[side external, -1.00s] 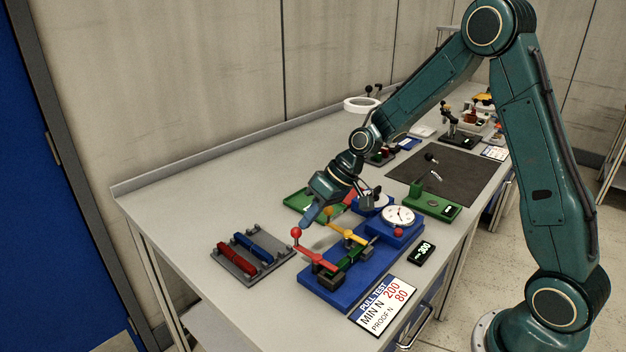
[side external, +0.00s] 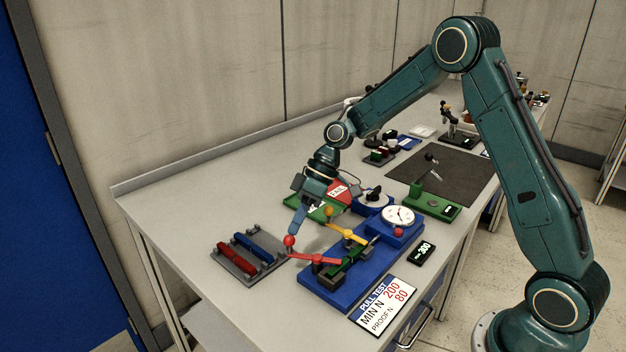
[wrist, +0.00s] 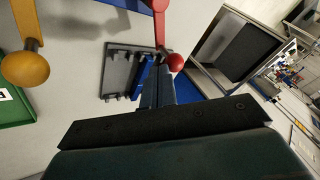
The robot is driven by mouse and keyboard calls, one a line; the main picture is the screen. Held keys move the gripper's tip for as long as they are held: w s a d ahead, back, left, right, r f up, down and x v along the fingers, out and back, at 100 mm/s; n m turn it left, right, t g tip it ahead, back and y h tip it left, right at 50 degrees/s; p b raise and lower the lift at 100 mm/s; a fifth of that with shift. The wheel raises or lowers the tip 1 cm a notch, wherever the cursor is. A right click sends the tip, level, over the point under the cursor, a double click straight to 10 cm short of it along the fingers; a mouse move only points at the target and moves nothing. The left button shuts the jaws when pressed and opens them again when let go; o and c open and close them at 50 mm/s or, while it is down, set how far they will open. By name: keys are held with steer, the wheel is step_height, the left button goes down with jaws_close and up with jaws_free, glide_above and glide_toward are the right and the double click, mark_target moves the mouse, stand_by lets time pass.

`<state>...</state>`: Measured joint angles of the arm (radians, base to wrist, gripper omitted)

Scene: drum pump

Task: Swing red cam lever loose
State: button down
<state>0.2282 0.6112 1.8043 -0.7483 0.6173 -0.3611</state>
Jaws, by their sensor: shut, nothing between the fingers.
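The red cam lever (side external: 315,259) sits on the near-left end of the blue pull-test base (side external: 345,288), its arm pointing left and out past the base. Its red ball knob (side external: 289,241) is at the free end; lever (wrist: 159,25) and knob (wrist: 176,62) also show in the wrist view. My gripper (side external: 292,231) points down with its fingers shut and empty, right at the knob. In the wrist view the fingertips (wrist: 158,78) overlap the knob's edge; I cannot tell whether they touch it.
A yellow lever (side external: 348,234) with an orange knob stands behind the red one. A grey rack (side external: 232,262) with a red and a blue bar lies to the left. A dial gauge (side external: 398,216) and a green tray (side external: 317,212) are behind. Bare bench lies at front left.

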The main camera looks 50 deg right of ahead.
mark_target(287, 237)
steer(key=a+n+g, duration=0.1)
steer(key=n, duration=0.1)
steer(key=a+n+g, duration=0.1)
steer(key=n, duration=0.1)
steer(key=a+n+g, duration=0.1)
steer(key=shift+s+n, duration=0.25)
steer(key=shift+n, duration=0.15)
steer(key=shift+s+a+n+g+h, duration=0.25)
steer(key=shift+a+n+g+h, duration=0.15)
steer(key=shift+n, duration=0.35)
steer(key=shift+s+a+n+g+h, duration=0.25)
steer(key=shift+n+g, duration=0.2)
steer(key=shift+n, duration=0.25)
steer(key=shift+s+a+n+g+h, duration=0.25)
steer(key=shift+a+n+g, duration=0.15)
steer(key=shift+n, duration=0.35)
steer(key=shift+d, duration=0.1)
